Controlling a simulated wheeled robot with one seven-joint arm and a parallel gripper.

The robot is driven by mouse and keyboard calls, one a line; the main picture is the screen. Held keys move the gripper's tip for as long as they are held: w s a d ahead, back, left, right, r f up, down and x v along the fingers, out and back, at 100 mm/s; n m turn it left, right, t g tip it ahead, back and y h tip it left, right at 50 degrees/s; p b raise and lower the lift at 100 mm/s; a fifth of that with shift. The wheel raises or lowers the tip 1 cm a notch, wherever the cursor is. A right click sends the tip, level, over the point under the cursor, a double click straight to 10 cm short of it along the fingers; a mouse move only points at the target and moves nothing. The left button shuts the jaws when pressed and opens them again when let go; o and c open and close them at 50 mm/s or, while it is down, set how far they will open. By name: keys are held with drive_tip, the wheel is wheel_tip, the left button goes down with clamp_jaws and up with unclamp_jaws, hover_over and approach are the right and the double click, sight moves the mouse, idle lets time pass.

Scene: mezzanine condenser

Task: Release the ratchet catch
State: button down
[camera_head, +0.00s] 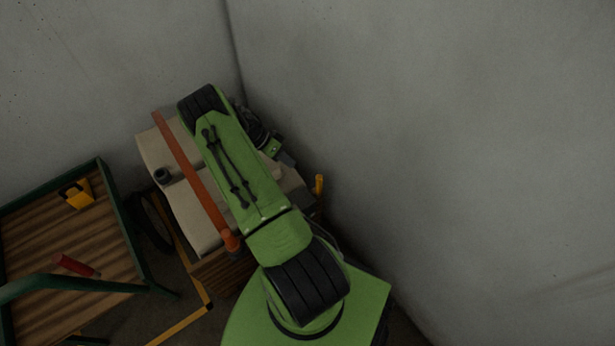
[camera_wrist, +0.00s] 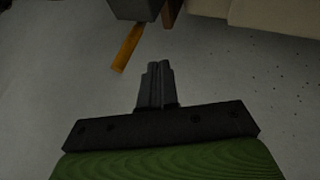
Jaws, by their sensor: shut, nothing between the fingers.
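My gripper (camera_wrist: 157,68) is shut and empty in the wrist view, its dark fingers together against a grey background. A yellow-orange bar (camera_wrist: 128,47) shows ahead and to the left of the fingertips, apart from them, beside a dark grey block (camera_wrist: 135,9). In the head view a small yellow upright piece (camera_head: 319,185) stands at the right side of the beige machine (camera_head: 205,200); it may be the same part. I cannot tell which part is the ratchet catch. In the head view my green arm covers the middle of the machine and my fingertips cannot be made out.
A long orange-red bar (camera_head: 187,172) lies across the machine. A green-framed cart (camera_head: 122,215) at left has a wooden deck with a yellow item (camera_head: 77,194) and a red-handled item (camera_head: 76,265). Grey walls (camera_head: 440,120) close off the back and right.

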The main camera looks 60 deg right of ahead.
sight(319, 186)
drive_tip(key=s+f+b, duration=0.1)
drive_tip(key=s+f, duration=0.4)
drive_tip(key=s, duration=0.2)
drive_tip(key=shift+d, duration=0.15)
